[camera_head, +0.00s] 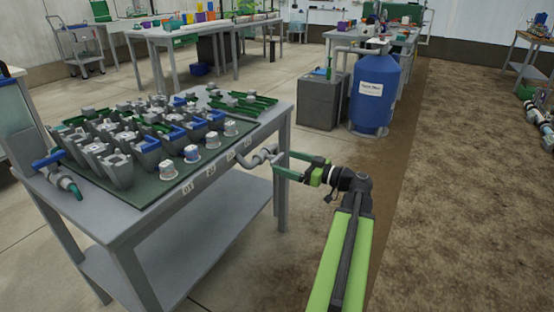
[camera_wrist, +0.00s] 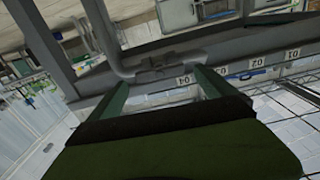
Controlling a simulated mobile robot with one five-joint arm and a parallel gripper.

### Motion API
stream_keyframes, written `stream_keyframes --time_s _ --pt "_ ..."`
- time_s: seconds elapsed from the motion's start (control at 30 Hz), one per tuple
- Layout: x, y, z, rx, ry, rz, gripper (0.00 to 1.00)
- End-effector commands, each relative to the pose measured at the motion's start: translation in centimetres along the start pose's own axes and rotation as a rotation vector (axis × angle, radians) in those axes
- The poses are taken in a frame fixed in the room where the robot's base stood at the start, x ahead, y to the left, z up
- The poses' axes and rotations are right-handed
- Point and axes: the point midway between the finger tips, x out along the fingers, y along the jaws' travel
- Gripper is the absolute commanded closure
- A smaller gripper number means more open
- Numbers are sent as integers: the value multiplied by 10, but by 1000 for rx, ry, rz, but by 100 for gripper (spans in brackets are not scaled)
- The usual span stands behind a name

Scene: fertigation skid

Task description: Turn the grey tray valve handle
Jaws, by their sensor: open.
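The grey tray valve (camera_head: 262,155) is a grey pipe fitting at the right end of the tray table, by the label cards. In the wrist view the grey valve and its pipe (camera_wrist: 165,68) lie just ahead of my fingers, along the table edge. I cannot clearly pick out its handle from the grey body. My gripper (camera_head: 284,162) has green fingers spread apart, pointing left at the valve. Nothing shows between the fingers, and I cannot tell if they touch the valve.
The grey table (camera_head: 122,222) carries a dark green mat with many grey pots and blue-capped parts. A second valve with a blue handle (camera_head: 47,158) sits at its left end. A blue tank (camera_head: 376,92) and grey box (camera_head: 322,101) stand behind.

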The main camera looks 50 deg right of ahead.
Motion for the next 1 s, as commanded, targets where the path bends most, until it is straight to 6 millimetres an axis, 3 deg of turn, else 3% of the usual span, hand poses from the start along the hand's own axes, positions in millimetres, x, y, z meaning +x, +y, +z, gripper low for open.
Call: stream_keyframes --time_s 0.1,0.23,0.6,1.0 --pt "25 0 0 0 0 -4 5" --pt "41 0 0 0 0 -3 5" --pt "48 -1 0 0 0 -1 7" --pt "48 -1 0 0 0 -2 59"
